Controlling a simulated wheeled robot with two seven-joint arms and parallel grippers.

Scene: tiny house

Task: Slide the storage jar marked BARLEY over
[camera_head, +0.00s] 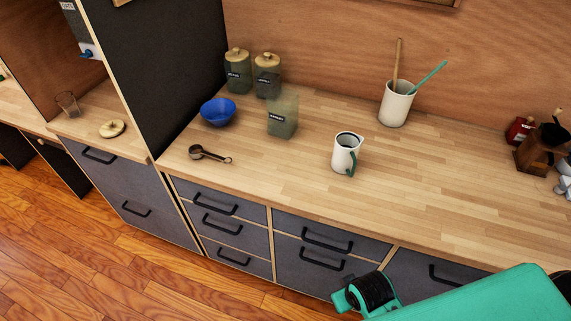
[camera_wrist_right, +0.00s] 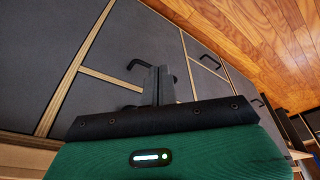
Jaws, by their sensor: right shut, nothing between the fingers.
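The storage jar marked BARLEY (camera_head: 283,115) stands upright on the wooden counter in the head view, left of centre. It is a square greenish glass jar with a dark label and no lid on it. My right arm comes in at the lower right of the head view, in front of the drawers and well away from the jar. My right gripper (camera_wrist_right: 165,84) shows in the right wrist view, its fingers together and empty, with drawer fronts beyond. The jar is not in the wrist view. My left gripper is not in view.
Two lidded jars (camera_head: 238,71) (camera_head: 267,75) stand behind the BARLEY jar. A blue bowl (camera_head: 218,112) and measuring scoop (camera_head: 208,154) lie left, a mug (camera_head: 346,152) right. A utensil crock (camera_head: 395,104) is behind. A wooden lid (camera_head: 112,128) lies on the left counter. The front counter is clear.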

